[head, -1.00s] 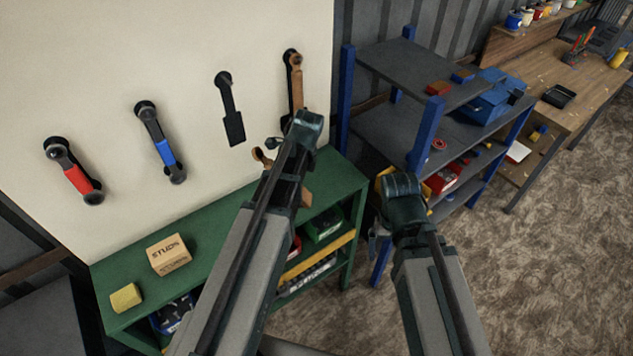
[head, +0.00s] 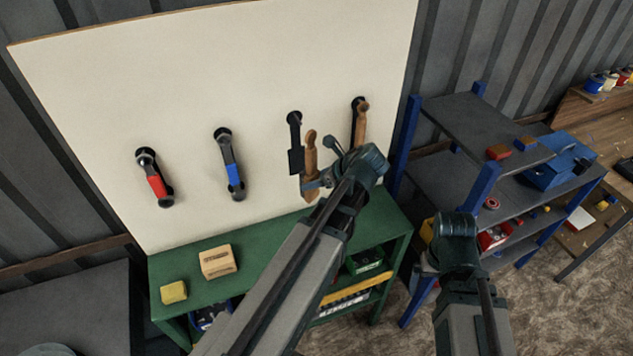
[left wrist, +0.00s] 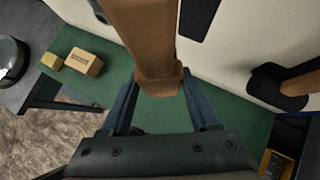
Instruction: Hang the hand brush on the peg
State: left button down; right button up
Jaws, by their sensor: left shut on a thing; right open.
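The brown wooden hand brush (head: 311,157) is held roughly upright by my left gripper (head: 318,183), in front of the white board. In the left wrist view the brush (left wrist: 148,40) is between the two fingers (left wrist: 155,100). In the head view it is beside a black peg (head: 294,118) with a dark tool-shaped patch (head: 296,158) below it. I cannot tell whether the brush touches the board. My right gripper (head: 432,262) is open, apart from the board, before the blue-post shelf; its fingertips are partly hidden.
A red-handled tool (head: 157,187), a blue-handled tool (head: 234,175) and another brown-handled tool (head: 361,124) hang on the board (head: 230,70). Below, a green cabinet (head: 265,238) bears a cardboard box (head: 217,262) and a yellow block (head: 174,292). A blue-post shelf (head: 488,170) stands right.

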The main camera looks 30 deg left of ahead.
pick_arm(q)
jog(key=w+a, duration=0.2)
jog(key=w+a+f+b, duration=0.1)
jog(key=w+a, duration=0.3)
jog(key=a, duration=0.1)
jog(key=shift+f+b, duration=0.3)
jog(key=shift+b, duration=0.05)
dwell(0.8)
jog(key=shift+w+a, duration=0.1)
dwell(0.6)
jog(key=shift+c, duration=0.9)
grip_release()
jog(key=shift+w+a, duration=0.1)
jog(key=shift+o, duration=0.7)
